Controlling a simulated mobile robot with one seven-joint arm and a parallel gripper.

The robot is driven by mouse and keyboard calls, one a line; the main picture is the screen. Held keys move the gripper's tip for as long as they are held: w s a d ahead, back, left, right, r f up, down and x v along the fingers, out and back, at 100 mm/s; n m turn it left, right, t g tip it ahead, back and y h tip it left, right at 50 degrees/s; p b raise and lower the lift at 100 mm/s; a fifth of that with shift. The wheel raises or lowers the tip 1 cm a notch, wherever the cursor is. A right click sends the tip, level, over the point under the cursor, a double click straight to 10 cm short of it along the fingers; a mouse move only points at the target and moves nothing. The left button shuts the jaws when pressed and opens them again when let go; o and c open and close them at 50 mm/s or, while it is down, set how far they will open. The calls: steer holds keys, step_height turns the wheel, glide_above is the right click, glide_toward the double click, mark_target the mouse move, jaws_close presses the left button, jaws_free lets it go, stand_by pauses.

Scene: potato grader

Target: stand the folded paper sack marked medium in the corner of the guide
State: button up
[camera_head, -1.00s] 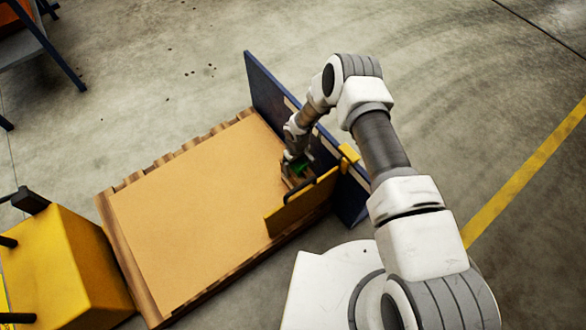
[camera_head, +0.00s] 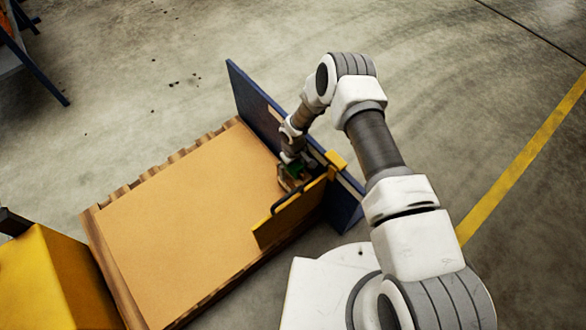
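The guide is a corner made of a blue upright panel (camera_head: 252,100) and a lower yellow panel (camera_head: 285,222), standing on the pallet's right side. My gripper (camera_head: 291,166) points down inside this corner, close to both panels. A small brown item with a green patch (camera_head: 291,179) is right under it, which appears to be the folded sack. Its marking is too small to read, and the yellow panel hides its lower part. My fingers are too small and covered to tell whether they grip it.
A wooden pallet (camera_head: 105,262) carries a flat tan sheet (camera_head: 190,215), clear left of the guide. A yellow box-like unit (camera_head: 50,280) stands at the lower left. A blue-legged frame (camera_head: 40,62) is at the upper left. Concrete floor beyond the pallet is open.

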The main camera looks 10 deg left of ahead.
steer(key=shift+r, duration=0.1)
step_height(320, 180, up, 17)
steer(key=p, duration=0.6)
steer(key=shift+r, duration=0.15)
